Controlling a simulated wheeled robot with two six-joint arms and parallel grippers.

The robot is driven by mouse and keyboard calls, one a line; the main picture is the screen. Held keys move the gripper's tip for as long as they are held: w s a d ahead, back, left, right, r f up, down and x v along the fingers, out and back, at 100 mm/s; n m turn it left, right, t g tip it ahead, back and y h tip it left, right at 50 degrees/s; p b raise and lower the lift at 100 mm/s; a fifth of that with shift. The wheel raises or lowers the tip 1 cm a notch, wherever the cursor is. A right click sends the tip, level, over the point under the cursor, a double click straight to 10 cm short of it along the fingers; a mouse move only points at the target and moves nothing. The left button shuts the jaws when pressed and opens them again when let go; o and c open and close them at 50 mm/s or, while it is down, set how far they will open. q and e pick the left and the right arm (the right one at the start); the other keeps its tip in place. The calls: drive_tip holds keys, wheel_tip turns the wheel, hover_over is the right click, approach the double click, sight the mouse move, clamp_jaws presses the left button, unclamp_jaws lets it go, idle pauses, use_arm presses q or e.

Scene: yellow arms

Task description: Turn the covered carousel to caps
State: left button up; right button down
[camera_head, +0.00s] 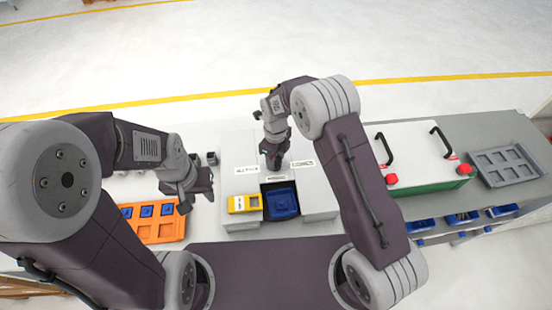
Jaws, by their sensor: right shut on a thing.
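The covered carousel (312,202) is a light grey box at the centre of the bench, with small white labels on its top. Its front opening shows a blue bin (283,202). My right gripper (274,163) points down onto the top of the cover, behind the opening, and is shut on a small part there, likely a knob, which the fingers mostly hide. The label writing is too small to read. My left gripper (208,186) hangs left of the carousel, apart from it; its fingers are too unclear to tell open from shut.
A yellow holder (244,204) sits at the carousel's front left. An orange tray (150,230) with blue pieces lies at left. At right are a white-topped green box (410,150) with black handles and red buttons, a grey tray (508,166) and several blue bins (462,217) along the front edge.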

drive_tip(key=shift+w+a+r+m, duration=0.15)
drive_tip(key=shift+w+r+m, duration=0.15)
drive_tip(key=shift+w, duration=0.05)
idle(0.4)
drive_tip(key=c, duration=0.8)
unclamp_jaws()
drive_tip(key=shift+o, duration=0.2)
drive_tip(key=shift+s+f, duration=0.1)
drive_tip(key=shift+s, duration=0.05)
wheel_tip(320, 180, up, 9)
drive_tip(key=b, duration=0.2)
